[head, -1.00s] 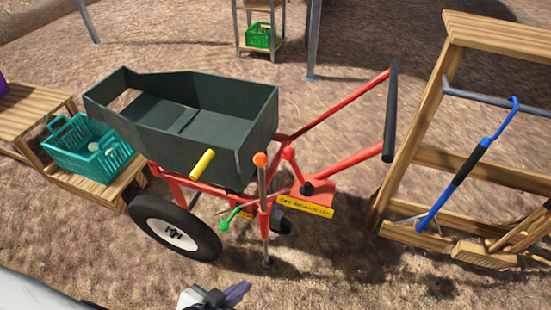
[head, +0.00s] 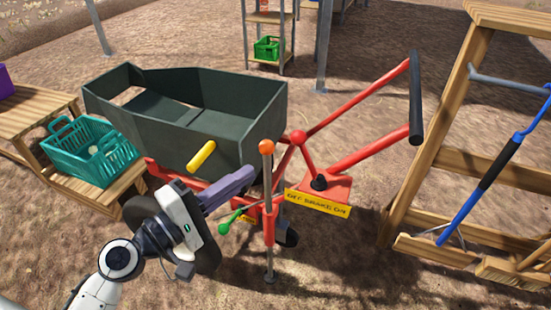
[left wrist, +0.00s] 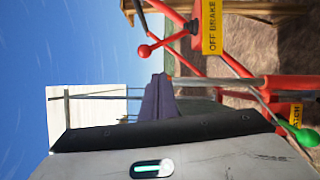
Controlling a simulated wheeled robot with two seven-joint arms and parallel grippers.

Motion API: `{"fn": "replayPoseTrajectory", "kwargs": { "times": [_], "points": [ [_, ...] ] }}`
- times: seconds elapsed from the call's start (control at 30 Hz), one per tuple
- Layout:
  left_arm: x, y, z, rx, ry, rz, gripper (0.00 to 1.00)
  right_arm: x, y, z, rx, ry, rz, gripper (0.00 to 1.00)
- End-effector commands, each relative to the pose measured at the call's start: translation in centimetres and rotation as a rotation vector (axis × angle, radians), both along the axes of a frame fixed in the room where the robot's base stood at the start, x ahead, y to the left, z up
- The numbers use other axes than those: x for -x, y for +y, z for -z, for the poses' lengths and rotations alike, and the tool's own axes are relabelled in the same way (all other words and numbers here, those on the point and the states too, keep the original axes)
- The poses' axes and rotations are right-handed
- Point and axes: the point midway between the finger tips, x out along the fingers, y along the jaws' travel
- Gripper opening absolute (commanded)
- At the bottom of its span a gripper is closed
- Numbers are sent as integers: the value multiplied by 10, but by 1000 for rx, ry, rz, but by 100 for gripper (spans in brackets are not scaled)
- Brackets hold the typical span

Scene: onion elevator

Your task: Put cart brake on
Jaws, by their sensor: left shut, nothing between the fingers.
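The cart (head: 215,125) has a dark green tub, a red frame and a long handle with a black grip. The red brake lever (head: 306,156), with a red ball knob, stands on the red plate behind a yellow "OFF BRAKE ON" label (head: 318,203). It leans left, toward the OFF end. In the left wrist view, the knob (left wrist: 145,51) and label (left wrist: 211,28) are near the top. My left gripper (head: 248,176) is shut and empty, left of the lever and apart from it. Its purple fingers (left wrist: 158,98) show in the left wrist view. My right gripper is out of view.
An orange-knobbed post (head: 267,175) stands between my left gripper and the brake lever. A green-knobbed lever (head: 229,220) and a yellow grip (head: 201,156) are near my left gripper. A teal basket (head: 70,160) sits left; a wooden rack (head: 445,140) stands right.

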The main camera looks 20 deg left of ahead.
Motion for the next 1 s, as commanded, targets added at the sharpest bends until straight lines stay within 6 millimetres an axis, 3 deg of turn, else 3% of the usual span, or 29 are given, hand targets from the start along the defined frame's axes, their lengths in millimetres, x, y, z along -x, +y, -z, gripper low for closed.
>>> {"fn": "replayPoseTrajectory", "kwargs": {
  "times": [0.17, 0.57, 1.0],
  "points": [
    [-2, 4, -18, 107, -19, 13, 0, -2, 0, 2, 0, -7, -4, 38],
    [-6, 1, -21, 110, -19, 13, 0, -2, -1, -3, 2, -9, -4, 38],
    [-71, -31, -29, 109, -19, 13, 0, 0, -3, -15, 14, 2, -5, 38]
  ]
}}
